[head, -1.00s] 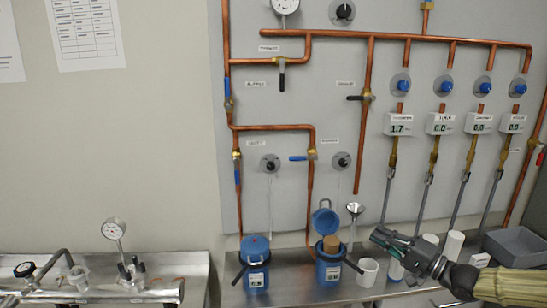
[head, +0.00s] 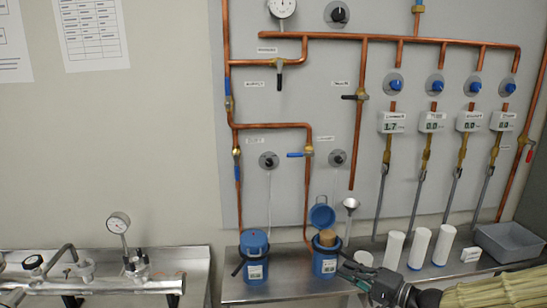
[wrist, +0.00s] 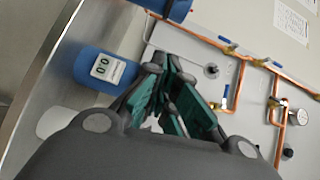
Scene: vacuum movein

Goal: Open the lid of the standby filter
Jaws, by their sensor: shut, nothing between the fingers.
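Two blue filter canisters stand on the steel bench in the head view. The left canister (head: 256,271) has its blue lid (head: 254,242) down on top. The right canister (head: 325,264) has its round lid (head: 322,215) swung up behind it, and a tan cartridge (head: 327,238) shows in its mouth. I cannot read which label says standby. My gripper (head: 355,276) is shut and empty, just right of the right canister at the bench's front. In the wrist view, the shut fingers (wrist: 168,95) are close to a blue canister (wrist: 107,70) with a white label.
A steel funnel (head: 350,205) and a white cup (head: 363,258), partly hidden by my gripper, are right of the canisters. Several white cylinders (head: 418,249) and a grey bin (head: 508,242) stand farther right. Copper pipes (head: 309,185) run down behind the canisters.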

